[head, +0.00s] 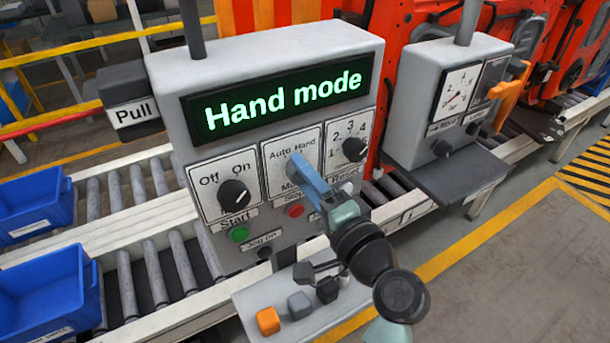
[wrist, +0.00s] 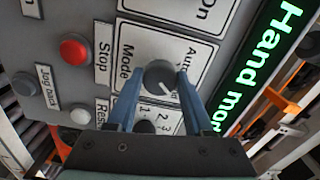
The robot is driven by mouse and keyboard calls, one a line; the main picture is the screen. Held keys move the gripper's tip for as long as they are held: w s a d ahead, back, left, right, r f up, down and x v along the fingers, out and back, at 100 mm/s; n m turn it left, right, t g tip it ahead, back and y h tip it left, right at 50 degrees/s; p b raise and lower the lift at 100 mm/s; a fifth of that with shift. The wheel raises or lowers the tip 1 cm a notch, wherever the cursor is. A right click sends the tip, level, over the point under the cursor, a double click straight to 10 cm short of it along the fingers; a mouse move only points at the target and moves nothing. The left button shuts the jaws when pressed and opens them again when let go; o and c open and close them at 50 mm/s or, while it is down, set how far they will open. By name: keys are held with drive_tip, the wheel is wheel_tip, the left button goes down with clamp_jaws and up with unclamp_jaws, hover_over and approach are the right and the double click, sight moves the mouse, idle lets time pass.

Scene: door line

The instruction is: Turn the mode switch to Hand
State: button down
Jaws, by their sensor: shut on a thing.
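The grey control box carries a green-lit display (head: 280,98) that reads "Hand mode". Below it is the Mode plate (head: 275,182), marked Auto and Hand. The round dark mode switch (wrist: 160,76) sits between my blue fingers in the wrist view. Its pale pointer line aims toward the lower right of that view, which is the upper right, Hand side of the plate. My gripper (wrist: 158,86) is shut on the switch, one finger on each side. In the head view my gripper (head: 300,172) covers most of the switch.
An On/Off knob (head: 234,195) is left of the Mode plate and a numbered knob (head: 354,149) is right. A green Start button (head: 239,234) and red Stop button (head: 295,210) sit close below. A shelf with small blocks (head: 268,321) juts out underneath.

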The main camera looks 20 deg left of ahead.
drive_tip(key=shift+c, duration=1.4)
unclamp_jaws()
drive_tip(key=shift+d, duration=0.1)
drive_tip(key=b+v, duration=0.5)
drive_tip(key=v, duration=0.8)
